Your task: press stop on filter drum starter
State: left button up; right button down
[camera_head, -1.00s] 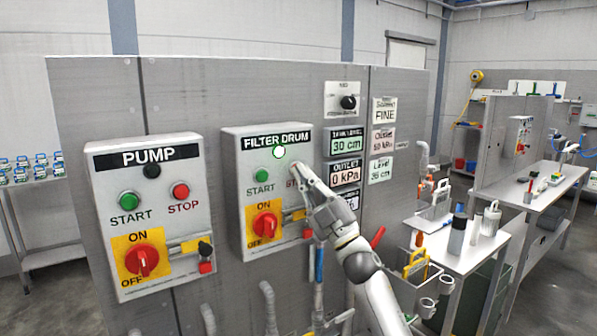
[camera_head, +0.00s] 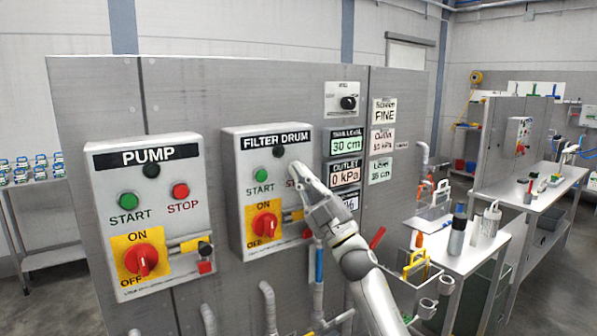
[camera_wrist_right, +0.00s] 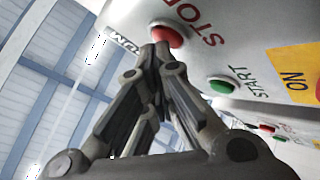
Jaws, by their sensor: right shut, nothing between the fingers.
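The filter drum starter (camera_head: 231,190) is a grey box on the panel. It has a green START button (camera_head: 261,175), a red-on-yellow ON/OFF switch (camera_head: 265,226) and a dark round indicator lamp (camera_head: 279,152). My right gripper (camera_head: 296,168) is shut and empty, its fingertips at the STOP button and hiding it in the head view. In the right wrist view the red STOP button (camera_wrist_right: 168,35) shows just beyond the closed fingertips (camera_wrist_right: 158,49). They seem to touch it; how far it is pressed cannot be told. My left gripper is not in view.
A similar pump starter (camera_head: 150,215) is at the left on the same panel. Level and pressure displays (camera_head: 345,143) are right of the filter drum box. A bench (camera_head: 470,250) with bottles stands at the right.

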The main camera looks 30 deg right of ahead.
jog(key=shift+s, duration=0.1)
jog(key=shift+s+d, duration=0.1)
jog(key=shift+s, duration=0.7)
jog(key=shift+s+d+p, duration=0.2)
jog(key=shift+s+p, duration=0.45)
jog(key=shift+s, duration=1.75)
